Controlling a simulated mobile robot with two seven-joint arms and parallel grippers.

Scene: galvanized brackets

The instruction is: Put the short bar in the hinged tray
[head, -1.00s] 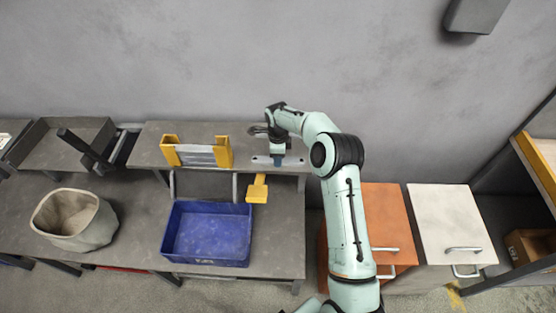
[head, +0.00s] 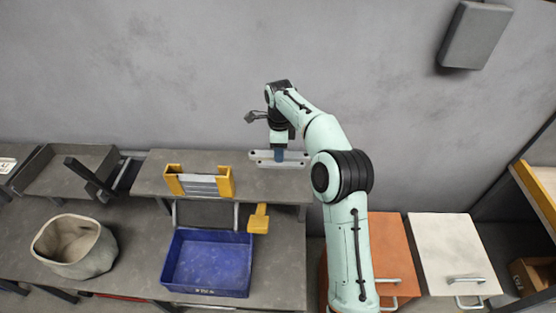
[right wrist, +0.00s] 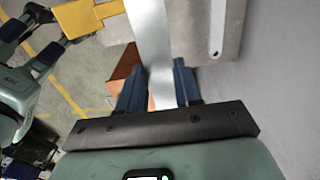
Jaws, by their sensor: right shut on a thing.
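A pale grey metal bar (head: 265,157) with holes near its ends is in my right gripper (head: 279,157). The gripper is shut on its middle and holds it crosswise above the rear shelf. In the right wrist view the bar (right wrist: 152,45) runs up between the blue fingers (right wrist: 157,82). Whether it is the short bar, I cannot tell by length. A shallow grey tray (head: 40,165) with a black arm (head: 92,180) at its right side stands at the far left; its hinge is not clear.
A yellow holder (head: 172,180) with grey pieces stands on the shelf (head: 155,165). A blue bin (head: 207,292), a yellow piece (head: 259,219) and a cloth bag (head: 75,262) are in front. The right wrist view shows another pale strip (right wrist: 217,28) on a grey surface.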

